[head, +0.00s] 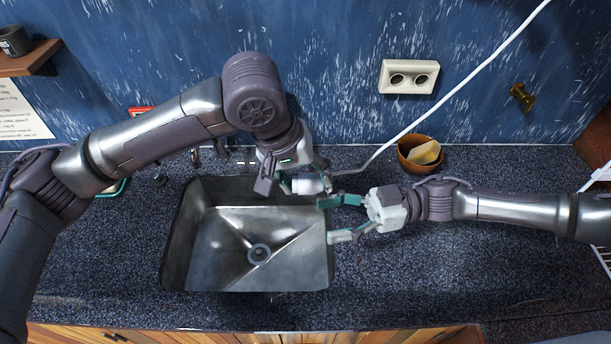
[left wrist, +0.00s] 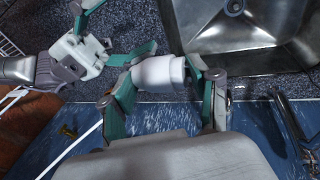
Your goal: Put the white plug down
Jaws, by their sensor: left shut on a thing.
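The white plug (head: 307,185) is held by my left gripper (head: 302,183) above the back right corner of the sink. In the left wrist view, the white plug (left wrist: 158,75) sits between the two green fingers of my left gripper (left wrist: 165,85), which is shut on it. A white cable runs from the plug up to the upper right. My right gripper (head: 335,218) is open and empty, its fingers pointing left over the sink's right rim, just below the plug. It also shows in the left wrist view (left wrist: 118,30).
The steel sink (head: 215,250) is empty, with a drain in its floor. A brown bowl (head: 408,163) with a sponge-like thing stands at the back right. A double wall socket (head: 409,77) and a brass hook (head: 521,97) are on the blue wall. The countertop (head: 430,275) at front right is clear.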

